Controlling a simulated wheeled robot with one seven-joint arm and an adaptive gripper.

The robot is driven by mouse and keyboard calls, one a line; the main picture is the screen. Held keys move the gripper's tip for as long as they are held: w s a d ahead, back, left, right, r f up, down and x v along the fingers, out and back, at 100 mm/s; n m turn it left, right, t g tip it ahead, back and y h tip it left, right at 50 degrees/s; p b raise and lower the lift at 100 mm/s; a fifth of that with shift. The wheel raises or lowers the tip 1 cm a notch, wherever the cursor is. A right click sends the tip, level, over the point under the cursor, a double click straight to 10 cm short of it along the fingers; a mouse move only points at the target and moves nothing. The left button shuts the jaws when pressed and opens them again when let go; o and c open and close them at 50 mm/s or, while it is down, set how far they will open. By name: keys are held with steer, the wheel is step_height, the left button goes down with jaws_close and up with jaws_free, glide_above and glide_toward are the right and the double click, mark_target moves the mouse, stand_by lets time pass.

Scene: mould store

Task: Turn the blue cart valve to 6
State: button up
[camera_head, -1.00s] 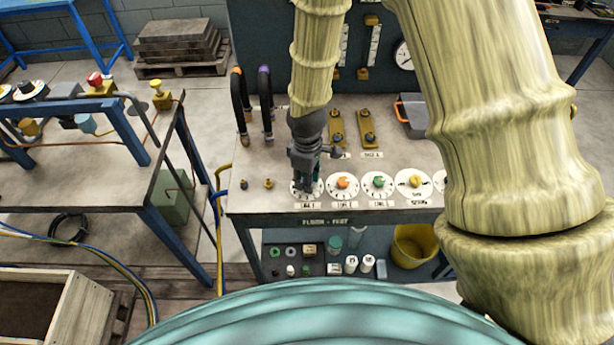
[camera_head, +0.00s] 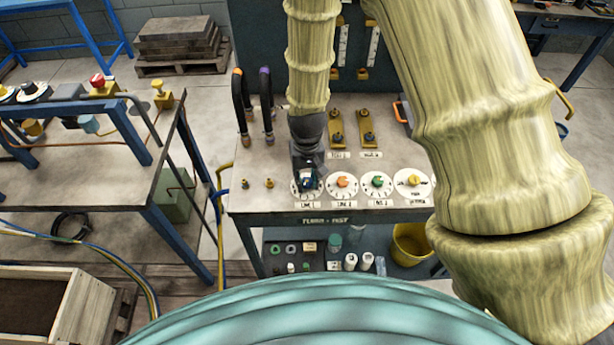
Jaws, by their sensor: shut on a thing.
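A cart (camera_head: 265,210) stands ahead with a row of round white dials along its front edge. The leftmost dial (camera_head: 310,196) carries a blue valve knob (camera_head: 309,182), largely hidden under my gripper. My gripper (camera_head: 308,184) points down over this dial and is shut on the blue knob. The dial's numbers are too small to read, and I cannot tell where the pointer stands. To the right are dials with an orange knob (camera_head: 343,182), a green knob (camera_head: 377,181) and a yellow knob (camera_head: 413,181).
Two brass plates (camera_head: 337,130) with dark knobs stand behind the dials. Black curved handles (camera_head: 268,98) rise at the back left. A yellow bucket (camera_head: 409,245) is below. A workbench (camera_head: 110,170) stands left, with floor between.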

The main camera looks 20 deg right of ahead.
mark_target(307, 181)
steer(key=m+p, duration=0.1)
steer(key=m, duration=0.4)
steer(key=shift+w+r+m, duration=0.1)
steer(key=shift+m, duration=0.2)
steer(key=m+p, duration=0.1)
steer(key=m, duration=0.4)
steer(key=shift+m, duration=0.4)
steer(key=o, duration=1.1)
steer(key=shift+c, duration=0.2)
step_height(307, 181, up, 12)
stand_by(0.6)
